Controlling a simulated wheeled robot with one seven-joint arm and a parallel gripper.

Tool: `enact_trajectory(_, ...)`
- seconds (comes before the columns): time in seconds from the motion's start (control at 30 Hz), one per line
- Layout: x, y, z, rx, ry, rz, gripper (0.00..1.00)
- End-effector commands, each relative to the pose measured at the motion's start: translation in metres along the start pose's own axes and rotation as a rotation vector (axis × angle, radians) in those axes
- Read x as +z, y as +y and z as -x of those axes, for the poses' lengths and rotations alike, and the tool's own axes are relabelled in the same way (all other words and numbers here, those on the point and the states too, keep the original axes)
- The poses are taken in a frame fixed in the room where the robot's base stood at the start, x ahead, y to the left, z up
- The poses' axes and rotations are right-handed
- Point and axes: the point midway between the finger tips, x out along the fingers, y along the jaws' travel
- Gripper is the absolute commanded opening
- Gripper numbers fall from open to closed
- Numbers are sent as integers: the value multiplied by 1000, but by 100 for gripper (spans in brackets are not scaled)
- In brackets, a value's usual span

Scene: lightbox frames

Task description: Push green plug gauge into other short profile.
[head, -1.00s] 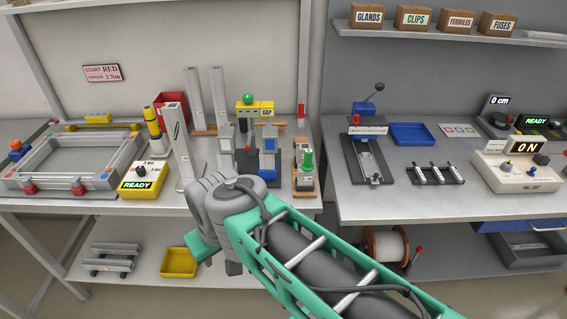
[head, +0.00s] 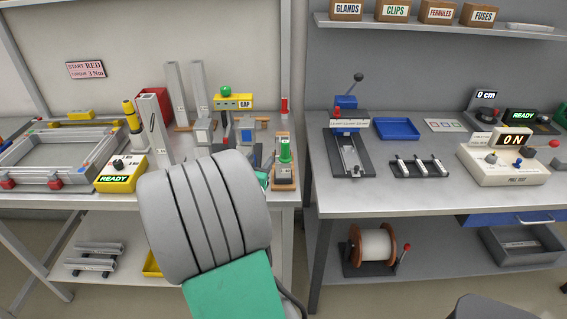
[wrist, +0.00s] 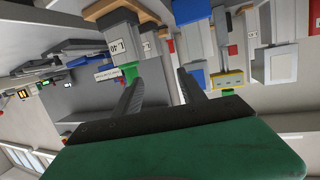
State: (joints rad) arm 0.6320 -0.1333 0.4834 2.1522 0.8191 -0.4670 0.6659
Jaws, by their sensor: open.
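The green plug gauge (head: 285,152) stands upright in a short grey profile block (head: 284,172) on a wooden base, at the right front of the left bench. In the wrist view, which looks inverted, the green gauge (wrist: 128,72) shows beside the left finger, at a grey block (wrist: 122,45) marked L 40. My gripper (wrist: 157,84) is open, its fingers apart with nothing clearly between them. Whether a finger touches the gauge I cannot tell. In the head view my arm hides most of the gripper. Another grey block (head: 203,129) stands farther left.
Tall upright profiles (head: 155,128) and a yellow GAP gauge stand (head: 232,103) crowd the left bench. A yellow READY box (head: 121,174) stands at its front. The right bench holds a lever press (head: 348,140), a blue tray (head: 396,129) and a rack of short bars (head: 419,167).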

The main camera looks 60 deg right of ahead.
Motion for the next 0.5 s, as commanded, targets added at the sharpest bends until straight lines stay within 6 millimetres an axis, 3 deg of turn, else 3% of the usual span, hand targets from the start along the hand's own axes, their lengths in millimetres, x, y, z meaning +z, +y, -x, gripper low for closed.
enact_trajectory(0.03,0,25,-16,35,75,2,48)
enact_trajectory(0.13,-11,48,-27,51,183,12,48)
enact_trajectory(0.5,-32,59,-69,51,223,17,48)
